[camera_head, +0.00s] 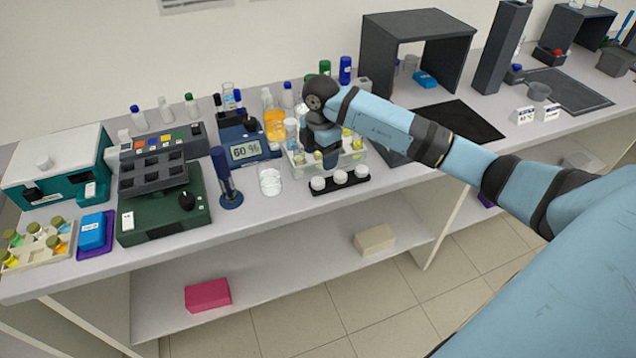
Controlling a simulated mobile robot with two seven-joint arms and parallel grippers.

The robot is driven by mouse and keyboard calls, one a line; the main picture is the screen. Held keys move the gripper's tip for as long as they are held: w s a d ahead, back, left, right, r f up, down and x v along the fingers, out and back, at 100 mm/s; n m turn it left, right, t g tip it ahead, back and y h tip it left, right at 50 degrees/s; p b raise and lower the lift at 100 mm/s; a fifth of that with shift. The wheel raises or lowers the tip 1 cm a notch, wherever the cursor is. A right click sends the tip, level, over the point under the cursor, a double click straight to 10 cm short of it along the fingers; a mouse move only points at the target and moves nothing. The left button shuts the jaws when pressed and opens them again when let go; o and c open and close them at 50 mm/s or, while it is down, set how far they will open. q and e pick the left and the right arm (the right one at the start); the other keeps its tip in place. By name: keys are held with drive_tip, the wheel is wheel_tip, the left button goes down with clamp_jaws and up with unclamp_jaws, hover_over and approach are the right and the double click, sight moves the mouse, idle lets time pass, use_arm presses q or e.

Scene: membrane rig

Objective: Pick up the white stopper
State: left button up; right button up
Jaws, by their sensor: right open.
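Three round white pieces, which look like white stoppers (340,177), sit in a row on a black strip (329,188) near the front edge of the bench. I cannot tell which one the task means. My right gripper (328,157) is open and points down just behind the row, over the clear rack (297,172). It appears apart from the white pieces. Its fingertips are small, dark and partly lost against the rack, so what lies between them is unclear. My left gripper is not in view.
Left of the rack are a white spotted dish (270,181), a blue upright tool (226,180) and a display reading 60 % (246,150). Bottles and an orange-filled vessel (274,124) stand behind. A dark open box (418,48) stands to the right. The bench front right of the strip is clear.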

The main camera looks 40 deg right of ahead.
sight(319, 180)
wheel_tip(319, 180, down, 9)
drive_tip(key=shift+w+a+p, duration=0.15)
drive_tip(key=shift+p, duration=0.55)
drive_tip(key=shift+c, duration=0.5)
drive_tip(key=c, duration=0.8)
